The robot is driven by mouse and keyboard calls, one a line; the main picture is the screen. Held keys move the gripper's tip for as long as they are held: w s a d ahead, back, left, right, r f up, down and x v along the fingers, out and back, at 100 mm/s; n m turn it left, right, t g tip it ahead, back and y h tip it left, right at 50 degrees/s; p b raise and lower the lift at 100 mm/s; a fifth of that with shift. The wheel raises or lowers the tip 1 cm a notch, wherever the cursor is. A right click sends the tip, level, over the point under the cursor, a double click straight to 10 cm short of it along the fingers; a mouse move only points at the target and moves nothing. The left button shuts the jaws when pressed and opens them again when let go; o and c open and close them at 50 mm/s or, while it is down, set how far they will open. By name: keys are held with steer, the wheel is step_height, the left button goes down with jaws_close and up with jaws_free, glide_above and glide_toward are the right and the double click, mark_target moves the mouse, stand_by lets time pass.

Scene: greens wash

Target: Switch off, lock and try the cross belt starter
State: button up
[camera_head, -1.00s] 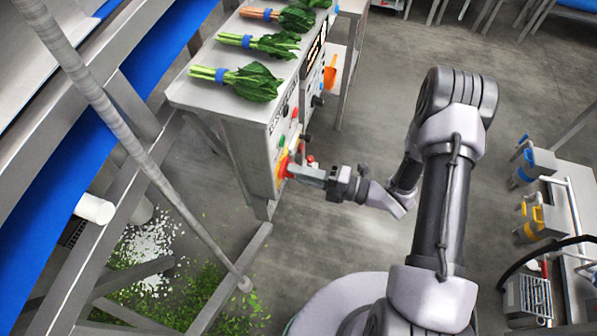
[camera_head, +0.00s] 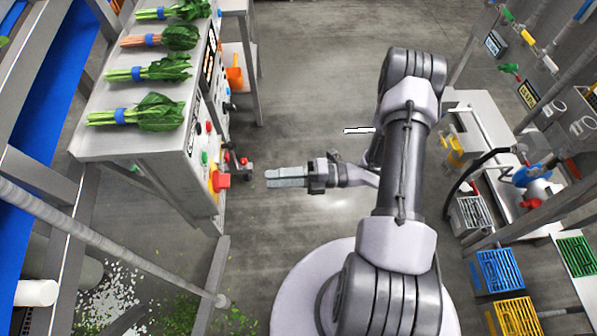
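The starter panel (camera_head: 203,140) is on the side of a steel bench. It carries a red rotary handle (camera_head: 221,180) on a yellow plate (camera_head: 213,184), with green (camera_head: 205,157) and red (camera_head: 209,127) buttons above it. I cannot tell the handle's position. Small dark fittings with red parts (camera_head: 244,160) stick out beside the buttons. My gripper (camera_head: 268,179) points left at the panel, its tips apart from the red handle by a short gap. Its two fingers lie together with nothing seen between them. No padlock is clearly identifiable.
Bunches of greens (camera_head: 150,112) lie on the bench top (camera_head: 115,145). An orange scoop (camera_head: 234,77) hangs beyond the panel. At right are a steel table (camera_head: 480,125), blue (camera_head: 500,272) and yellow (camera_head: 512,315) baskets, and a red item (camera_head: 531,203).

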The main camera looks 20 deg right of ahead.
steer(key=v, duration=0.6)
steer(key=shift+p, duration=0.4)
